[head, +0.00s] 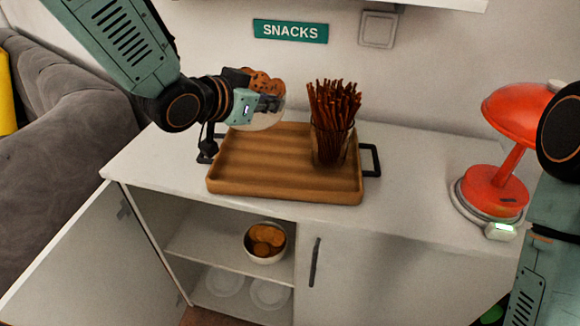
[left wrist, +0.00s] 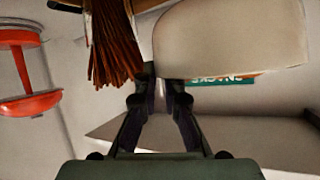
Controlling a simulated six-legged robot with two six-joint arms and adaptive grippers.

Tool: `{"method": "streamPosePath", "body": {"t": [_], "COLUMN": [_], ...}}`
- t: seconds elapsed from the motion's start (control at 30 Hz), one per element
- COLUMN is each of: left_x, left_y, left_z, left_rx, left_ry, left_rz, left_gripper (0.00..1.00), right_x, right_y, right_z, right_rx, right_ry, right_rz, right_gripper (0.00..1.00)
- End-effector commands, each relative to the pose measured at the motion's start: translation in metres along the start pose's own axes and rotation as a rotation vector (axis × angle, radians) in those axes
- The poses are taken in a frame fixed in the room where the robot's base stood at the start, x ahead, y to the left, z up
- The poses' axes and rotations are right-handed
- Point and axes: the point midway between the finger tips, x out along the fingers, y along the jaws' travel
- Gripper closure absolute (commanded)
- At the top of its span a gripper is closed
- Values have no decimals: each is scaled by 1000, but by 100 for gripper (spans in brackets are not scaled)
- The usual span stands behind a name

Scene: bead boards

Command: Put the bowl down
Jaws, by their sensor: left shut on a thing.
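My left gripper (head: 268,104) is shut on the pale bowl (head: 262,123), which holds brown cookies (head: 262,80). The bowl is over the back left part of the wooden tray (head: 235,185); I cannot tell whether it touches the tray. The gripper and wrist hide part of the bowl. In the left wrist view the bowl (left wrist: 230,42) fills the upper right, beside the fingers (left wrist: 160,78). My right arm shows at the right edge of the head view, but its gripper is out of view.
A glass of pretzel sticks (head: 334,115) stands on the tray's right part. A red lamp (head: 497,185) stands at the cabinet top's right. The tray's front left is bare. Below, the open cabinet holds another cookie bowl (head: 266,254) and plates (head: 268,294). A SNACKS sign (head: 290,31) is on the wall.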

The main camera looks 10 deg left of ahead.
Motion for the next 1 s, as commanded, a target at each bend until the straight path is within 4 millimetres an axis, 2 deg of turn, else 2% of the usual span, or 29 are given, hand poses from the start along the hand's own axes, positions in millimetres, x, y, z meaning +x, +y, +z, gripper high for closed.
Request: {"method": "streamPosePath", "body": {"t": [0.13,0.4,0.67,0.83,1.0], "left_x": [4,24,32,42,43], "left_y": [-2,3,5,8,8], "left_z": [4,46,61,84,88], "left_rx": [-1,-4,-2,-3,-1], "left_ry": [2,1,3,0,5], "left_rz": [-10,-14,-13,-11,-12], "left_gripper": [100,100,100,100,100], "right_x": [4,18,22,29,29], "right_y": [0,0,0,0,0], "right_z": [-1,0,0,-1,0], "right_rx": [0,1,0,0,0], "right_ry": [2,1,1,1,1], "right_rz": [0,0,0,0,0], "right_gripper": [100,100,100,100,100]}}
